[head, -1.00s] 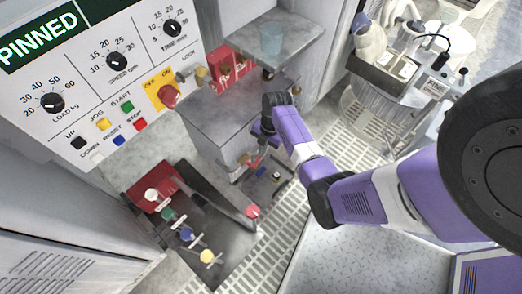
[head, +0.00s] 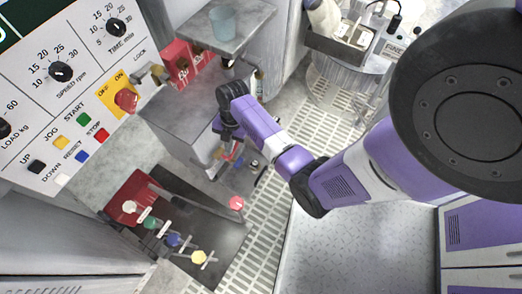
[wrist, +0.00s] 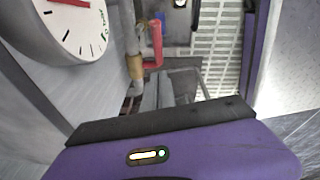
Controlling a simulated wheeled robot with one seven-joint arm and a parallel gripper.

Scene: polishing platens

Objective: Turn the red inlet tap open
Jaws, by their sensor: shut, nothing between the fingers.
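The red tap handle (wrist: 154,44) stands upright beside a grey pipe in the wrist view, with a brass valve body (wrist: 135,67) to its left. In the head view the red handle (head: 234,154) is small and partly hidden near my gripper. My gripper (head: 228,137) is shut and empty, pointing down at the side of the grey cabinet, close to the tap. In the wrist view its purple body and dark front edge fill the bottom, with the tap beyond them. No contact with the handle shows.
A round gauge (wrist: 66,22) with a red needle is left of the tap. A control panel (head: 62,110) stands at left. Below it, a dark tray (head: 210,228) bears several coloured knobs. A grey shelf (head: 240,22) overhangs the cabinet.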

